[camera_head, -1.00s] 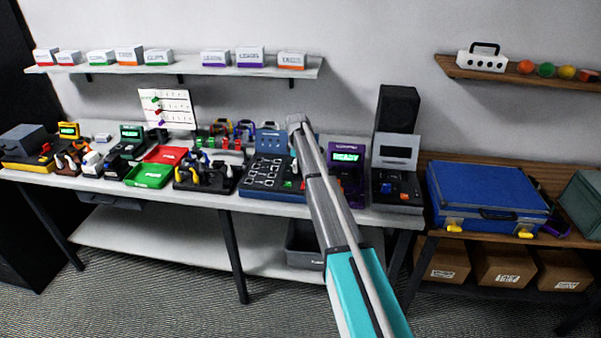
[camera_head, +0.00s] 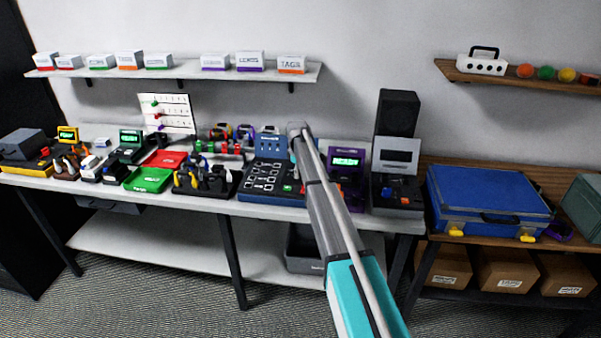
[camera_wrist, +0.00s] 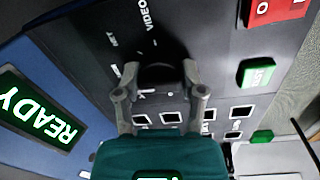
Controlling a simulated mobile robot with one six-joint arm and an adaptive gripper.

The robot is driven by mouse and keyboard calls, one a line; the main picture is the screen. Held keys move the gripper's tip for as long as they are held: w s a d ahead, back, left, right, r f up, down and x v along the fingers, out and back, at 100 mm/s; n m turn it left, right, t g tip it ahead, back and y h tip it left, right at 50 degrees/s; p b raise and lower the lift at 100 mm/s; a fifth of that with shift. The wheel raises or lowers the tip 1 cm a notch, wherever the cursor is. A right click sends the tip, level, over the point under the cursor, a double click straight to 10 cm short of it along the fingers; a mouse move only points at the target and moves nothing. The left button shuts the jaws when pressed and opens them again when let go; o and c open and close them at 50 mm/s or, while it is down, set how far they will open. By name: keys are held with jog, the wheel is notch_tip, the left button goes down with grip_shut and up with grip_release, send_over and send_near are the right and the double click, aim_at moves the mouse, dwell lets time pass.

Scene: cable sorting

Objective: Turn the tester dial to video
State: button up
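In the wrist view a dark tester panel (camera_wrist: 215,50) carries the printed words VIDEO and NET around a round black dial (camera_wrist: 160,74). My gripper (camera_wrist: 160,85) has its two grey fingers apart, one on each side of the dial. I cannot tell whether they touch it. The dial's pointer is hidden, so its setting does not show. A lit green READY screen (camera_wrist: 38,112) is at the left on a blue face. In the head view my arm reaches over the tester (camera_head: 265,178), and its fingertips are hidden.
A green button (camera_wrist: 257,73), a red switch (camera_wrist: 272,10) and several white-framed sockets (camera_wrist: 240,112) lie near my fingers. In the head view, a purple device (camera_head: 346,180) and a grey device (camera_head: 398,190) stand to the right. Tools and trays, including a green one (camera_head: 148,180), crowd the left.

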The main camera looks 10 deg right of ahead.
jog(key=shift+s+a, duration=0.1)
jog(key=shift+a, duration=0.05)
jog(key=shift+c, duration=1)
jog(key=shift+d, duration=0.45)
jog(key=shift+c, duration=0.3)
jog(key=shift+a, duration=0.4)
jog(key=shift+a+m, duration=0.2)
jog(key=shift+m, duration=0.4)
jog(key=shift+s+f, duration=0.15)
jog(key=shift+s, duration=0.05)
jog(key=o, duration=1.1)
jog(key=shift+w+d, duration=0.1)
